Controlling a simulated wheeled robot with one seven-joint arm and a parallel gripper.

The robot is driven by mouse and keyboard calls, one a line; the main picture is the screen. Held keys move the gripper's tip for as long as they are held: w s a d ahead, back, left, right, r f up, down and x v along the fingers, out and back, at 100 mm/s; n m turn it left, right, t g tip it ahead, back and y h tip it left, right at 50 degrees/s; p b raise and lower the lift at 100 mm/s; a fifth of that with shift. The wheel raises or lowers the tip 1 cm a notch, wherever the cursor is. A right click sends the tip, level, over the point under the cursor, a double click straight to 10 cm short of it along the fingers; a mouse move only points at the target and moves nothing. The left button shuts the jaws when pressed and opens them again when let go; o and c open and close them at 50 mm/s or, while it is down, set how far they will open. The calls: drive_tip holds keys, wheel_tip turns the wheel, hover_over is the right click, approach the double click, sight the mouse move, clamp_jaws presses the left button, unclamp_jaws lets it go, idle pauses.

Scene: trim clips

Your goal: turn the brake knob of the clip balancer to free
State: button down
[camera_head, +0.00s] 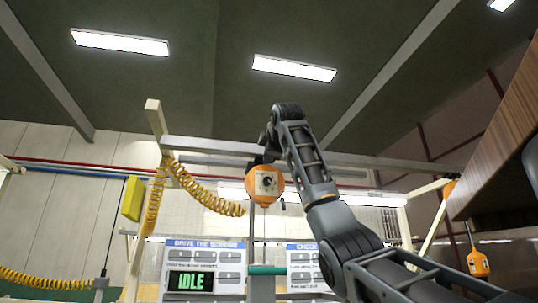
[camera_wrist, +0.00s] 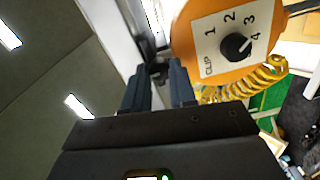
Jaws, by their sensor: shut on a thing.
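The clip balancer (camera_head: 266,184) is an orange round housing hanging below the overhead rail. In the wrist view its orange body (camera_wrist: 262,70) has a white plate marked CLIP and 1 to 4, with a black dial (camera_wrist: 236,46) whose mark points near 4. My gripper (camera_wrist: 158,76) is at the balancer's side, left of the plate in the wrist view. Its two fingers are closed around a small dark part, which I take for the brake knob (camera_wrist: 157,69); it is mostly hidden, and its setting cannot be read. In the head view my arm covers the gripper's fingers.
A grey rail (camera_head: 350,158) runs above the balancer. A coiled yellow hose (camera_head: 205,195) hangs to the left, beside a yellow box (camera_head: 132,198). Panels and an IDLE display (camera_head: 191,282) stand below.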

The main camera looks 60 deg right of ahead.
drive_tip(key=c, duration=0.9)
unclamp_jaws()
drive_tip(key=shift+a, duration=0.15)
drive_tip(key=b+v, duration=0.3)
drive_tip(key=v, duration=0.4)
drive_tip(key=shift+s+a, duration=0.15)
drive_tip(key=shift+s, duration=0.1)
drive_tip(key=shift+a, duration=0.1)
